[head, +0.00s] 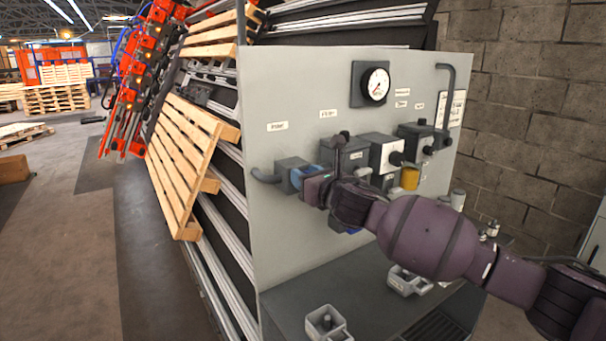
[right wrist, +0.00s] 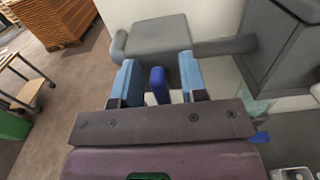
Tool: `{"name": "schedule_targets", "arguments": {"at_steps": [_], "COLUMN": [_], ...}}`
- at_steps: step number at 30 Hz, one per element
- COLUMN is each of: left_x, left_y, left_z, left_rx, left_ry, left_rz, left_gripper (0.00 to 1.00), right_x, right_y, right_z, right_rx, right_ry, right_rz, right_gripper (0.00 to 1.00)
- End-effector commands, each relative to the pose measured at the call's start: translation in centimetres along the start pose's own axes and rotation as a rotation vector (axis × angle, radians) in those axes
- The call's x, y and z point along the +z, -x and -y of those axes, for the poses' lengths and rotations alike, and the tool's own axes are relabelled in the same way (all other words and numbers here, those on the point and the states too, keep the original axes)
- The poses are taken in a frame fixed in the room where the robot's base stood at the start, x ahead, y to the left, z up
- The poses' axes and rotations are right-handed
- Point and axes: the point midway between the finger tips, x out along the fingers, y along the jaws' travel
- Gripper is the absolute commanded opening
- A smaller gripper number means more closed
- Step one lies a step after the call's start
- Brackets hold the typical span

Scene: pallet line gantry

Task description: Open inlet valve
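The inlet valve is a grey body (right wrist: 155,38) with a pipe to its right, on the grey panel (head: 285,90) below a small label (head: 277,127). Its blue handle (right wrist: 158,86) stands between the fingers of my right gripper (right wrist: 157,76) in the right wrist view. The two light blue finger pads are apart, with a gap on each side of the handle. In the head view my right gripper (head: 301,178) is at the valve and hides most of it, including the handle. My left gripper is not in view.
A round gauge (head: 377,84) sits high on the panel. Grey and white boxes with knobs (head: 386,153) and a yellow cylinder (head: 410,178) are right of the valve. A dark shelf (head: 370,290) juts out below. A wooden pallet (head: 180,160) leans left of the panel.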

Motion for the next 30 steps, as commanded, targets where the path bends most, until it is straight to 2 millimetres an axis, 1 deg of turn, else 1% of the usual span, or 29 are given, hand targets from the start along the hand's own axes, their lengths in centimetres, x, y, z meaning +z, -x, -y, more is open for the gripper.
{"name": "schedule_targets", "arguments": {"at_steps": [3, 6, 16, 21, 24, 30], "left_x": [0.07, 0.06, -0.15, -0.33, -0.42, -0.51], "left_y": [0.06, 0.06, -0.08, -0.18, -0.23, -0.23], "left_z": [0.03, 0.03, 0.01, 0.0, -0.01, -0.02], "left_rx": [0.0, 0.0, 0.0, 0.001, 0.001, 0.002], "left_ry": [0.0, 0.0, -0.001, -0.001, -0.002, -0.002], "left_rz": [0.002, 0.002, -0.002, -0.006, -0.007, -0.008], "left_gripper": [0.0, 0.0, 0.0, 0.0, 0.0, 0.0], "right_x": [0.03, 0.0, -0.01, 0.0, 0.0, 0.01], "right_y": [-0.88, -1.24, -1.4, -1.39, -1.38, -1.37], "right_z": [-0.04, -0.07, -0.05, -0.04, -0.04, -0.03], "right_rx": [0.001, 0.001, 0.001, 0.001, 0.001, 0.001], "right_ry": [0.0, 0.0, 0.0, 0.0, 0.0, -0.005], "right_rz": [0.0, 0.0, 0.0, 0.0, 0.0, 0.0], "right_gripper": [0.4, 0.4, 0.4, 0.14, 0.0, 0.0]}}
